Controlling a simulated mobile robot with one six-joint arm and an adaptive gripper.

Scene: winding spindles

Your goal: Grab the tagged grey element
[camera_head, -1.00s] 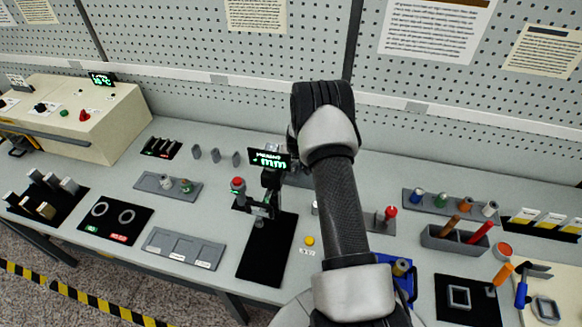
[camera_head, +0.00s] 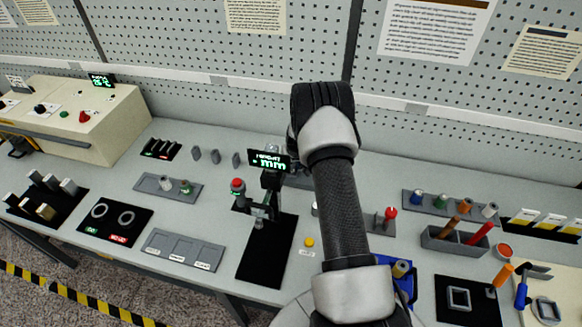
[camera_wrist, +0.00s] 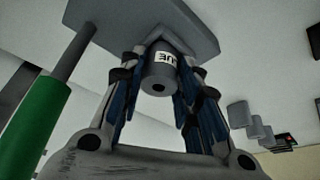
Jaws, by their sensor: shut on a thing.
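The tagged grey element (camera_wrist: 159,76) is a short grey cylinder with a small dark hole in its end and a white tag with dark letters, partly readable as "LUE". It shows in the middle of the wrist view. My gripper (camera_wrist: 158,62) has its blue-padded fingers on both sides of the element and is shut on it. A grey angular plate (camera_wrist: 135,18) shows directly behind the element; I cannot tell whether they touch. In the head view my arm hides the gripper and the element.
In the wrist view a green cylinder (camera_wrist: 38,125) on a grey rod stands close at left, and several grey pieces (camera_wrist: 240,115) stand at right. In the head view a gauge stand (camera_head: 270,180) is left of my arm, and a blue tray (camera_head: 412,283) is right.

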